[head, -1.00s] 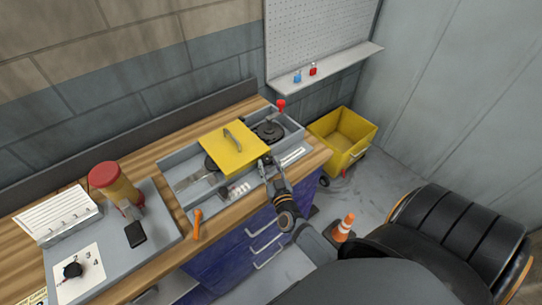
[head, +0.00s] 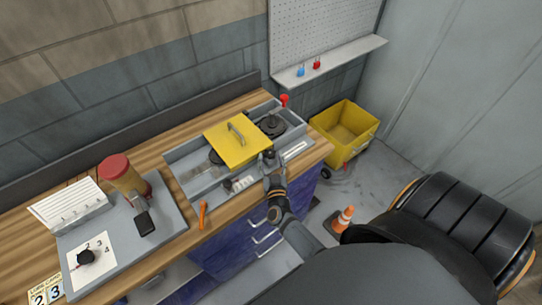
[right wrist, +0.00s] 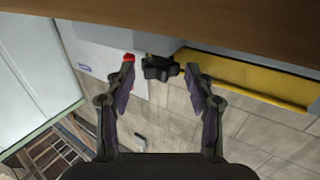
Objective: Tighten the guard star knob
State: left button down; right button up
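The yellow guard (head: 228,150) with a grey handle sits over the middle of the grey machine tray (head: 187,168). The dark star knob (right wrist: 158,68) shows in the right wrist view, lobed, between and slightly beyond my fingertips; in the head view my gripper largely hides it. My right gripper (head: 270,160) is at the guard's front right corner. In the right wrist view the right gripper (right wrist: 159,76) is open, with a gap visible on each side of the knob. My left gripper is in neither view.
An orange tool (head: 203,214) lies at the tray's front left corner. A red-topped knob (head: 284,99) stands at the tray's back right. A red-lidded jar (head: 122,176) and black dial (head: 87,257) are left. A yellow bin (head: 345,130) and orange cone (head: 344,217) are on the floor.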

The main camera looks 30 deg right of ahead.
jog(key=shift+o, duration=0.2)
jog(key=shift+s, duration=0.15)
jog(key=v, duration=0.7)
jog(key=shift+s+a, duration=0.15)
